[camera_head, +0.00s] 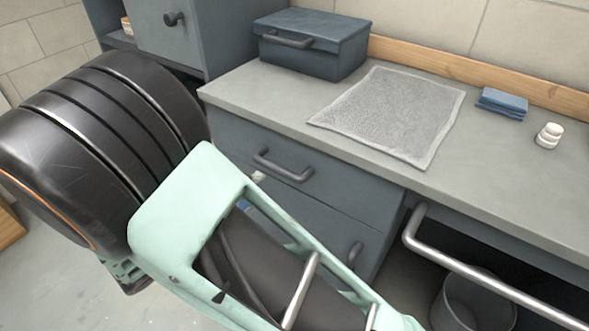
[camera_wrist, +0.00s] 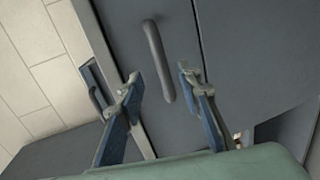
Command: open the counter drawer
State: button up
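The counter drawer (camera_head: 310,190) is a blue-grey front under the counter top, with a dark bar handle (camera_head: 283,165). The drawer appears closed. In the wrist view, a dark bar handle (camera_wrist: 157,60) on a grey front runs between the fingers of my gripper (camera_wrist: 160,82). The two blue-grey fingers are spread apart, one on each side of the handle, with visible gaps to it. I cannot tell how far the fingertips are from the front. In the head view my pale green and black arm hides most of the gripper.
The counter (camera_head: 480,180) holds a blue toolbox (camera_head: 312,45), a grey mat (camera_head: 390,115), folded blue cloths (camera_head: 502,102) and small white items (camera_head: 549,135). A lower handle (camera_head: 355,254) is below the drawer. A metal rail (camera_head: 480,275) and a bin (camera_head: 470,305) are at right.

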aim_at(276, 172)
jog(key=x, duration=0.3)
jog(key=b+x, duration=0.1)
jog(key=x, duration=0.6)
jog(key=shift+w+a+b, duration=0.15)
jog(key=shift+w+b, duration=0.15)
jog(key=shift+w, duration=0.15)
grip_shut()
